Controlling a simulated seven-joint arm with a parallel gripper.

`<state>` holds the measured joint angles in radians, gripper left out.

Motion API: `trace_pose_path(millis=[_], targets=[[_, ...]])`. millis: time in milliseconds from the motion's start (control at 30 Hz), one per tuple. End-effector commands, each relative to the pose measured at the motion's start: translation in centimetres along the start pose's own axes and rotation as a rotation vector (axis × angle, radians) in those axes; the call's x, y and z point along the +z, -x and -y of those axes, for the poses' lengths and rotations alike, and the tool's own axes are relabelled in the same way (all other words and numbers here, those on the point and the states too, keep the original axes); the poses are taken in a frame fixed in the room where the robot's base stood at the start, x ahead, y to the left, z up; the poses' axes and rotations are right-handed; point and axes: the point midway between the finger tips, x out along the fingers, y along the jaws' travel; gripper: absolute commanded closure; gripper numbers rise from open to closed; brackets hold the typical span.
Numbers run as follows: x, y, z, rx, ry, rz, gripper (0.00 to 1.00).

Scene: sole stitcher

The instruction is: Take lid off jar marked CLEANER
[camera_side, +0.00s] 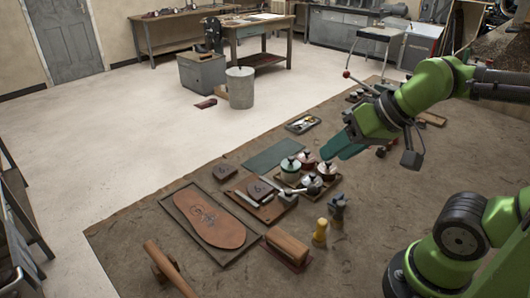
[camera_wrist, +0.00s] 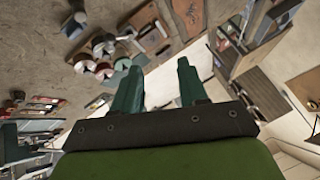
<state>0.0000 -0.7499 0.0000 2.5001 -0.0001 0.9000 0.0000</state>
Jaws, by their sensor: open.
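Several small lidded jars stand together in a shallow tray in the side view: a pale green jar (camera_side: 290,166), a reddish jar (camera_side: 307,158), another reddish jar (camera_side: 326,171) and a whitish jar (camera_side: 312,184). Their lids have dark knobs. I cannot read any marking, so I cannot tell which is CLEANER. My gripper (camera_side: 334,150) has teal fingers and hangs above and behind the jars. In the wrist view my gripper (camera_wrist: 159,68) is open with nothing between its fingers. The jars show left of the fingers there, including a reddish one (camera_wrist: 84,63).
A framed sole board (camera_side: 208,217), a brown block brush (camera_side: 287,244), a yellow-topped bottle (camera_side: 320,232) and a dark bottle (camera_side: 338,207) surround the jars. A green mat (camera_side: 273,155) lies behind them. The brown work surface (camera_side: 130,235) has free room at left.

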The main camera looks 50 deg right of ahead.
Motion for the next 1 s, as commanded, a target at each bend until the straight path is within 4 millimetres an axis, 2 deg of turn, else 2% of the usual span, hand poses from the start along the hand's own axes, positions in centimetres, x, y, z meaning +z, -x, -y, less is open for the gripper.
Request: trace_pose_path(millis=[33,367,633,767,867,1000], targets=[[0.0,0.0,0.0,0.0,0.0,0.0,0.57],[0.0,0.0,0.0,0.0,0.0,0.0,0.08],[0.0,-0.1,-0.1,0.002,-0.003,0.002,0.08],[-0.1,-1.3,-0.7,0.031,-0.025,0.048,0.08],[-2.1,-2.5,-1.0,0.07,-0.047,0.091,0.08],[-6.4,-4.7,-1.8,0.142,-0.049,0.182,0.08]])
